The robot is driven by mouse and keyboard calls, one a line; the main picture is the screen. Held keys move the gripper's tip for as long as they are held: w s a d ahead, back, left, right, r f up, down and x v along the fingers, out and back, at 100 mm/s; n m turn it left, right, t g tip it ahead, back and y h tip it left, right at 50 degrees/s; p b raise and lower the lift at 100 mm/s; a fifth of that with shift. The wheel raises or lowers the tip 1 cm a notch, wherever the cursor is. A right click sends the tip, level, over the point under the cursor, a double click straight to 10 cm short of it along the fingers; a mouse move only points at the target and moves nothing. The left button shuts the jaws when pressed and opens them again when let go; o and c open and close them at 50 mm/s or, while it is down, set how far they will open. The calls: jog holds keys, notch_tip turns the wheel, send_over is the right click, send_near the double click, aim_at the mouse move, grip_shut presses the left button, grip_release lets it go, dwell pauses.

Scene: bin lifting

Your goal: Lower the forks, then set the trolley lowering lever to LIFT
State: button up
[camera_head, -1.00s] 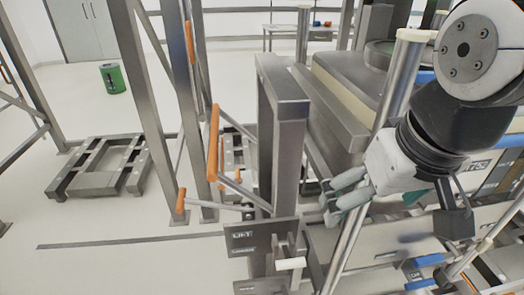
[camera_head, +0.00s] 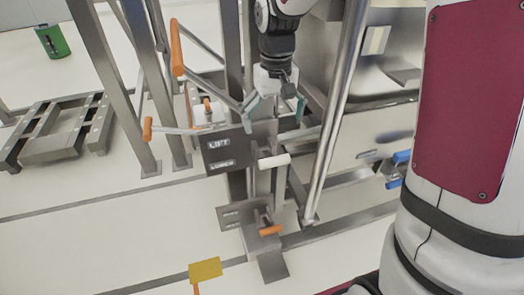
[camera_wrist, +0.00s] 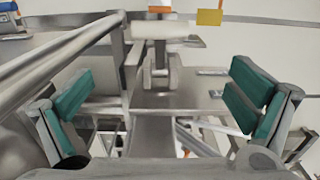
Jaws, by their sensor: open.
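The dark plate (camera_head: 213,153) on the trolley post is marked LIFT above and LOWER beneath. A lever with a white handle (camera_head: 273,161) sticks out beside it, about level with the LOWER label in the head view. The white handle (camera_wrist: 160,30) shows at the top middle of the wrist view. My gripper (camera_head: 276,107) is open and empty, above and behind the handle in the picture, pointing down. Its teal fingertips (camera_wrist: 162,105) are wide apart in the wrist view, and the handle is not between them. I cannot clearly make out the forks.
A second marked plate (camera_head: 237,215) with an orange handle (camera_head: 270,230) sits lower on the post. An orange-gripped lever (camera_head: 177,48) and a smaller one (camera_head: 147,128) stick out left. A steel tube (camera_head: 338,110) rises close right of my gripper. A yellow plate (camera_head: 205,270) stands in front.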

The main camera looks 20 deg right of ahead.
aim_at(272, 160)
notch_tip(272, 160, down, 14)
jog(key=b, duration=0.3)
jog(key=shift+r+b, duration=0.15)
jog(key=shift+b, duration=0.25)
jog(key=c, duration=1.4)
jog(key=shift+c, duration=0.3)
